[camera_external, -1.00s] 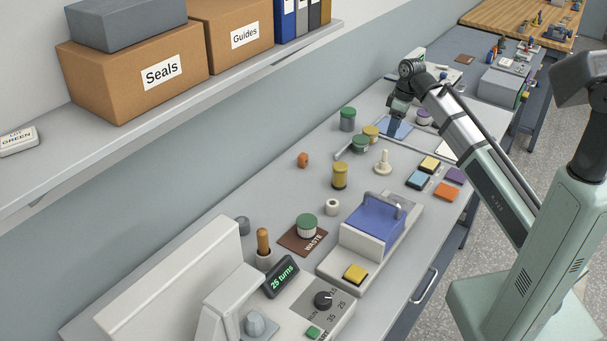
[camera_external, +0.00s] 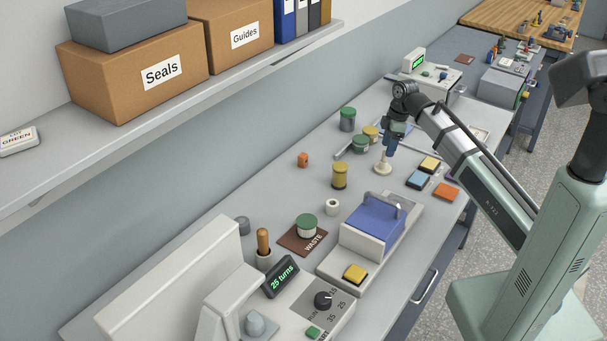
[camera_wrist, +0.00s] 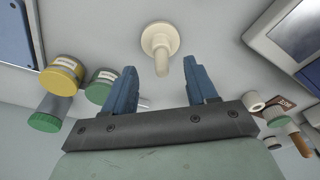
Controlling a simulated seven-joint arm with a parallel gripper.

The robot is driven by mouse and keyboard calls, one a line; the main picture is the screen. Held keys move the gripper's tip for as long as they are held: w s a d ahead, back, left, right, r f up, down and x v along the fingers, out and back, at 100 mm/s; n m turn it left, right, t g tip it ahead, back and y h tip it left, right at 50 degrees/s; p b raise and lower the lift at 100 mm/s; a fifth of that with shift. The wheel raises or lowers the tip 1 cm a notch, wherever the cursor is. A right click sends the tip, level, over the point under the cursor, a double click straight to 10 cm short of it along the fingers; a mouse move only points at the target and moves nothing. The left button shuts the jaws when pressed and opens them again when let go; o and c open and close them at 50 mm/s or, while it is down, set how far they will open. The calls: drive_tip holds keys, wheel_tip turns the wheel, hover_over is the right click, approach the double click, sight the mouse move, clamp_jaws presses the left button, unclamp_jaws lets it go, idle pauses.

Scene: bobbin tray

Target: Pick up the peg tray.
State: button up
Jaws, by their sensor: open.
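A small cream piece with a round base and an upright peg (camera_external: 382,168) stands on the bench; it is the only peg-like thing I can make out, and I cannot tell if it is the whole peg tray. It also shows in the wrist view (camera_wrist: 159,40), beyond and between the fingertips. My gripper (camera_external: 388,154) is right above it, with the fingers pointing down and hiding its upper part. In the wrist view my gripper (camera_wrist: 163,72) has its two blue fingers apart, with nothing held. I cannot tell whether it touches the peg.
A yellow bobbin (camera_external: 340,176), a green-topped one (camera_external: 360,145) and other bobbins stand left of the peg. Blue (camera_external: 418,180), yellow (camera_external: 430,164) and orange (camera_external: 446,192) squares lie to its right. A blue-lidded box (camera_external: 375,222) stands nearer. A blue panel (camera_wrist: 14,35) lies at wrist-view upper left.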

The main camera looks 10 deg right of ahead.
sight(383, 161)
drive_tip(key=shift+a+f, duration=0.2)
drive_tip(key=shift+f, duration=0.9)
drive_tip(key=shift+a+f, duration=0.25)
drive_tip(key=shift+f, duration=0.8)
drive_tip(key=shift+a+f, duration=0.2)
drive_tip(key=shift+f, duration=0.9)
clamp_jaws()
drive_tip(key=shift+r, duration=0.15)
